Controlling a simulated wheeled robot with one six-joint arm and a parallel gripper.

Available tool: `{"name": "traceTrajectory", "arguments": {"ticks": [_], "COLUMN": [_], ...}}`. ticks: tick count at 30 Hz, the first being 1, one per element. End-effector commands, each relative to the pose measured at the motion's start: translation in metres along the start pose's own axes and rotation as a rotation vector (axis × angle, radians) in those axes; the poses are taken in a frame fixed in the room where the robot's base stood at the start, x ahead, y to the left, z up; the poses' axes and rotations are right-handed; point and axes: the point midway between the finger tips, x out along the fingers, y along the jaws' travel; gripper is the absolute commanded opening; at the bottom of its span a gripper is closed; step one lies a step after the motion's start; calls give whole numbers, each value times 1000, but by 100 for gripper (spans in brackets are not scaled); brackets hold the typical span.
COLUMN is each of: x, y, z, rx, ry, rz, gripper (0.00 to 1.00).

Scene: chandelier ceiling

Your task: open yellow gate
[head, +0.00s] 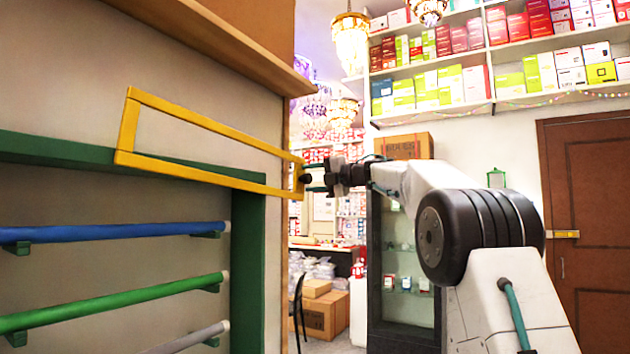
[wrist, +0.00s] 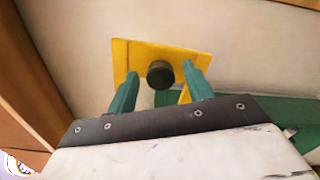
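The yellow gate (head: 210,125) is a long, thin rectangular frame on the left in the head view, in front of a beige panel. Its right end has a small yellow plate with a dark round knob (head: 306,178). In the wrist view the plate (wrist: 134,58) and the black knob (wrist: 160,74) face me. My gripper (head: 314,180) is at the gate's right end, close to the knob. In the wrist view my gripper's two teal fingers (wrist: 160,75) are apart, one on each side of the knob, with gaps between. I cannot tell how deep the fingertips reach.
A green frame (head: 248,260) and blue (head: 110,231), green (head: 110,302) and grey bars lie below the gate. A wooden ledge (head: 215,40) runs above. Behind my arm are a glass cabinet (head: 402,300), stocked shelves and a brown door (head: 590,200).

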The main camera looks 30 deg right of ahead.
Motion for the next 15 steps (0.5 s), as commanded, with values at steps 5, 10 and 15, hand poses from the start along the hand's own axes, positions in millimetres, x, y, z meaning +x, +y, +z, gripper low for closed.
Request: {"name": "traceTrajectory", "arguments": {"ticks": [5,10,15], "x": [-1,-8,-35], "y": [-1,-1,-1], "z": [1,2,2], "rx": [0,1,0], "ry": [-1,-3,-5], "rz": [-1,-1,-2], "gripper": [50,50,50]}}
